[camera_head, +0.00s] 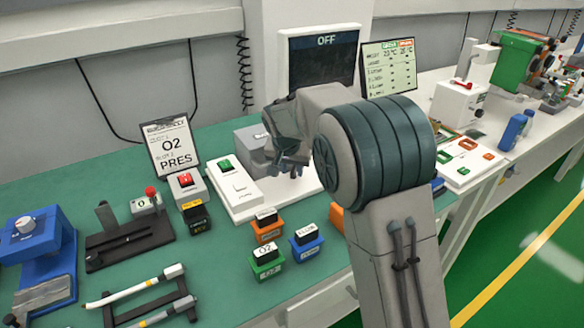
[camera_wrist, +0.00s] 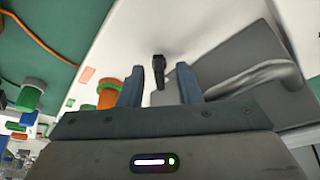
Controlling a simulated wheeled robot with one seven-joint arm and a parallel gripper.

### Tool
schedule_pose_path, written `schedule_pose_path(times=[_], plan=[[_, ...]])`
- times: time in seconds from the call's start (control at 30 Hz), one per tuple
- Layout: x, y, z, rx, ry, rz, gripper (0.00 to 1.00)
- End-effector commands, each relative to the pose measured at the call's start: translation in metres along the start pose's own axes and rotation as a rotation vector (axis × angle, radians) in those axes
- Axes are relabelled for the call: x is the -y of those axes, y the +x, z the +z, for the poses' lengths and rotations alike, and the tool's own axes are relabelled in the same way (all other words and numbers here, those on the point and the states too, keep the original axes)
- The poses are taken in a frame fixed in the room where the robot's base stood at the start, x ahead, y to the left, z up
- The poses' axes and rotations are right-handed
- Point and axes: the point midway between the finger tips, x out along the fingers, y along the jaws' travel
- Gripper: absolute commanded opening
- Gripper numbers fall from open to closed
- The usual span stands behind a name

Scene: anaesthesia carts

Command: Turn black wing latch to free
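The black wing latch (camera_wrist: 158,66) shows in the wrist view as a small dark upright piece on a white surface. It lies in the gap between the two fingers of my gripper (camera_wrist: 160,78). The fingers are apart, with visible space on each side of the latch, so my gripper is open; I cannot tell how far the latch is beyond the fingertips. In the head view my gripper (camera_head: 288,165) is small and dark, over the white base by the grey box (camera_head: 250,138). The latch is not discernible there, with my arm covering much of that area.
In the wrist view a grey plate with a curved bar (camera_wrist: 250,78) lies right of the fingers, and an orange cylinder (camera_wrist: 110,90) left. In the head view, labelled blocks (camera_head: 267,262), a white switch panel (camera_head: 232,190) and an O2 PRES sign (camera_head: 172,145) stand nearby.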

Motion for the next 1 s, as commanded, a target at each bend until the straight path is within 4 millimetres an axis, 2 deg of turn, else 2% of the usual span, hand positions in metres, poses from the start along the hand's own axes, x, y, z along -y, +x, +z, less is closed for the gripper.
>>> schedule_pose_path(times=[0.27,0.37,0.47,0.8,1.0], plan=[[0.0,-0.001,-0.001,-0.001,0.0,0.0,0.32],[0.0,-0.007,-0.001,-0.003,0.0,-0.001,0.32],[0.001,-0.022,-0.001,-0.004,0.0,-0.003,0.32],[0.001,-0.099,-0.001,-0.004,0.0,-0.003,0.32],[0.001,-0.129,0.0,-0.002,-0.001,-0.002,0.32]])
